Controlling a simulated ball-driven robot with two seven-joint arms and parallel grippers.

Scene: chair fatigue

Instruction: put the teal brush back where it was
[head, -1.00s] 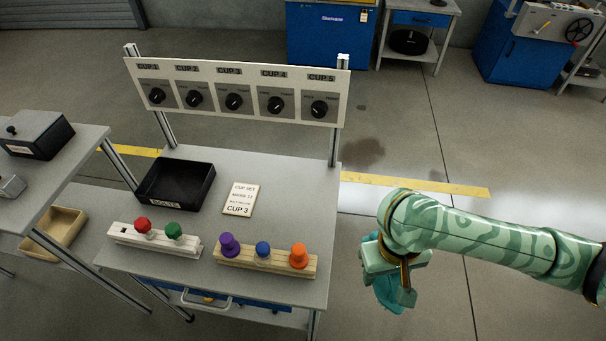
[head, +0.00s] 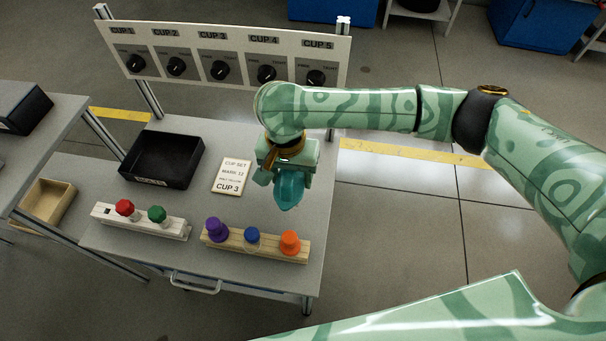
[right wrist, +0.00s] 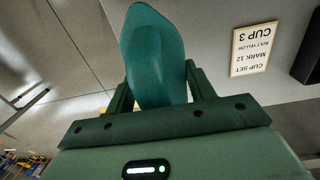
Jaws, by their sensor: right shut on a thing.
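The teal brush (right wrist: 152,55) is between the fingers of my right gripper (right wrist: 155,95), which is shut on it. In the head view the teal brush (head: 289,188) hangs below my right gripper (head: 286,172), above the right part of the workbench (head: 180,258). It is behind the wooden block with the colored knobs and to the right of the cup-set card. The gripper hides part of the brush, and I cannot tell its exact height over the bench. My left gripper is not in view.
A black bolts tray (head: 162,160) and a cup-set card (head: 232,176) lie on the bench. A white block (head: 180,230) holds red and green knobs. A wooden block (head: 222,240) holds purple, blue and orange knobs. A panel with dials (head: 240,62) stands at the back.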

